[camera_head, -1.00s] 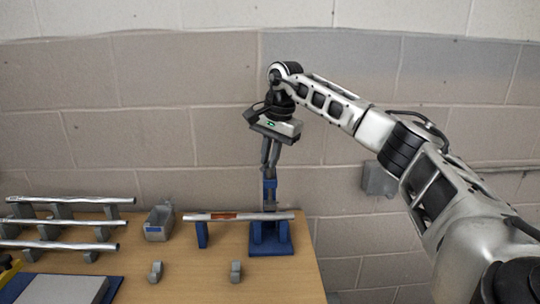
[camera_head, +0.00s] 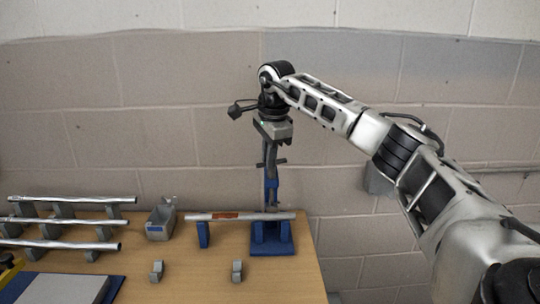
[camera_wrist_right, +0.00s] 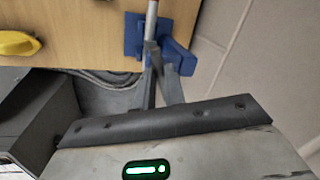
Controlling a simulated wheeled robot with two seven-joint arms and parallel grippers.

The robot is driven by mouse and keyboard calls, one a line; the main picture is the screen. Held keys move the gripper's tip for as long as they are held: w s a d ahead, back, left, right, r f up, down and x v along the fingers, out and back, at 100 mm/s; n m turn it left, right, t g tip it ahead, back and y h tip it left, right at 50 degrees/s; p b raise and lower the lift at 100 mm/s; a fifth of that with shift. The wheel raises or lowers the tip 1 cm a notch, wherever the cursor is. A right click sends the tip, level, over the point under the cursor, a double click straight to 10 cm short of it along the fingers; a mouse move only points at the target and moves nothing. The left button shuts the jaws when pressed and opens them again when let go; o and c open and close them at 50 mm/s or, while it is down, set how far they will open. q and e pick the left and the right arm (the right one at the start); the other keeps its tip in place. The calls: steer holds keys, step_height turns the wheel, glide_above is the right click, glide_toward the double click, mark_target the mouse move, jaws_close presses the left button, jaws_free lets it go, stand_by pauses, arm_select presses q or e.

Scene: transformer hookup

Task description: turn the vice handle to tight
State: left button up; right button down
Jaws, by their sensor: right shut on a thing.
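The blue vice (camera_head: 272,247) stands at the right end of the table, with an upright blue post. A silver tube (camera_head: 262,216) with a copper-coloured band runs level through it. My right gripper (camera_head: 270,172) points down above the vice and is shut on the vice handle, a short grey crossbar (camera_head: 281,161) whose end sticks out to the right of the fingers. In the right wrist view, the fingers (camera_wrist_right: 160,72) reach toward the blue vice (camera_wrist_right: 180,58), and they hide most of the handle. My left gripper is not in view.
A blue stand (camera_head: 203,235) supports the tube's left part. Several silver tubes lie on grey rests at the left. A grey bin (camera_head: 160,222) and two small grey clips stand on the wooden table (camera_head: 200,280). A grey wall box (camera_head: 377,180) is partly behind my arm.

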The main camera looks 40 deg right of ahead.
steer(key=m, duration=0.4)
steer(key=shift+w+r+m+g+h, duration=0.1)
steer(key=shift+w+m+g+h, duration=0.2)
steer(key=shift+h, duration=0.1)
steer(key=shift+w+d+m, duration=0.1)
steer(key=shift+w+m, duration=0.05)
steer(key=shift+m, duration=1.75)
steer(key=shift+g+h, duration=0.3)
steer(key=c, duration=1.5)
jaws_free()
steer(key=a+r, duration=0.1)
steer(key=r, duration=0.4)
steer(key=s+a+r, duration=0.1)
steer(key=r, duration=0.9)
steer(key=shift+s+a+r, duration=0.3)
steer(key=shift+a, duration=0.1)
steer(key=shift+f, duration=0.1)
steer(key=d+f, duration=0.1)
steer(key=f, duration=0.4)
steer(key=w+f, duration=0.1)
steer(key=f, duration=0.4)
steer(key=d+f, duration=0.1)
steer(key=f, duration=0.4)
steer(key=shift+w+d+f, duration=0.25)
steer(key=shift+d+f, duration=0.05)
steer(key=shift+d, duration=0.05)
